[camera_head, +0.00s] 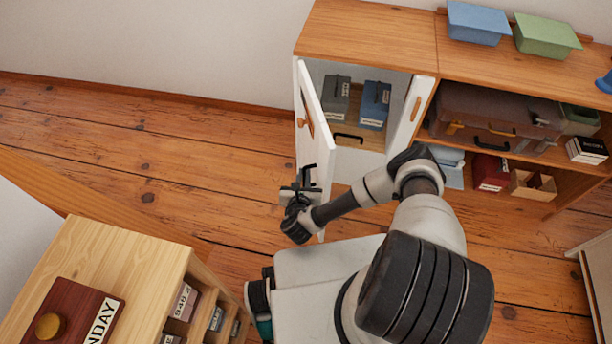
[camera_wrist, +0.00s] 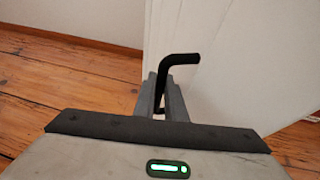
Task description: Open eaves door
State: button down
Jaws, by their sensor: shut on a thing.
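The white door (camera_head: 313,125) of the wooden cabinet stands swung out from the left side of its compartment, so the inside shows. Its outer face is toward the left and carries a wooden knob. My gripper (camera_head: 303,184) is at the door's near lower part, on its left face. In the wrist view my gripper (camera_wrist: 162,88) is shut on a black bent handle (camera_wrist: 183,60), which rises between the fingers beside the white door panel (camera_wrist: 225,50).
The compartment holds a grey box (camera_head: 336,97) and a blue box (camera_head: 374,104). Open shelves on the right hold a brown suitcase (camera_head: 490,112). A wooden desk unit (camera_head: 130,255) stands at the lower left. Bare plank floor (camera_head: 190,160) lies left of the door.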

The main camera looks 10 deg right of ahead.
jog(key=shift+w+d+r, duration=0.1)
jog(key=shift+w, duration=0.05)
jog(key=c, duration=2.1)
grip_release()
jog(key=shift+p+v, duration=0.45)
jog(key=shift+v, duration=8.25)
